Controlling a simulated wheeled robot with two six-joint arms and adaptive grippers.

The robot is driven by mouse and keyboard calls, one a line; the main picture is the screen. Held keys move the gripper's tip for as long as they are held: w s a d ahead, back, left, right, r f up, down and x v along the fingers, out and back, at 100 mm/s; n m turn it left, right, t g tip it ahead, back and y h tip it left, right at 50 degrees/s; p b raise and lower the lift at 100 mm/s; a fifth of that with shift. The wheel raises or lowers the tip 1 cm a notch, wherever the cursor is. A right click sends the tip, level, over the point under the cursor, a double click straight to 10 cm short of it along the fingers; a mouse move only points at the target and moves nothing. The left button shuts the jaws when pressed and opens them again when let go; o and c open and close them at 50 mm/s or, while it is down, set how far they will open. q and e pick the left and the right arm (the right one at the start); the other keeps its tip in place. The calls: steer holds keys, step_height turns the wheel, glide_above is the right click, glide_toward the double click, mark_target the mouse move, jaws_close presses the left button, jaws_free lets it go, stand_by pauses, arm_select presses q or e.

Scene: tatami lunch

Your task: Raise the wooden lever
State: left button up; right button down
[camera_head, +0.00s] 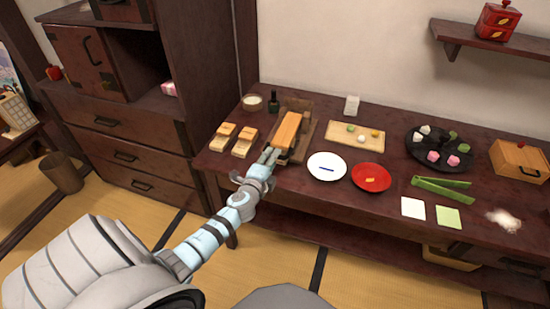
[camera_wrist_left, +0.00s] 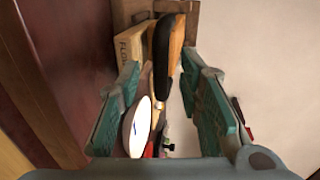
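The wooden lever (camera_head: 287,131) is an orange-brown bar lying along a wooden block device (camera_head: 307,132) at the left part of the dark table. Its near end is close to my left gripper (camera_head: 271,160), which partly hides it. In the left wrist view, a wooden bar with a black rounded end (camera_wrist_left: 166,45) lies ahead, in line with the gap between the fingers. The fingers of my left gripper (camera_wrist_left: 162,108) are spread apart with nothing clamped between them. I cannot tell whether they touch the lever. My right gripper is not in view.
Two small wooden blocks (camera_head: 244,141) sit left of the device. A dark bottle (camera_head: 273,102) and a small bowl (camera_head: 252,102) stand behind. A white plate (camera_head: 326,175) and a red plate (camera_head: 371,178) are close on the right. A tall dark cabinet (camera_head: 178,70) borders the left.

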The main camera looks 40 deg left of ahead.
arm_select(q)
steer(key=shift+x, duration=0.95)
steer(key=shift+w+a+b, duration=0.15)
steer(key=shift+w+b, duration=0.2)
steer(key=shift+w, duration=0.1)
steer(key=shift+c, duration=0.4)
jaws_close()
steer(key=shift+f, duration=0.1)
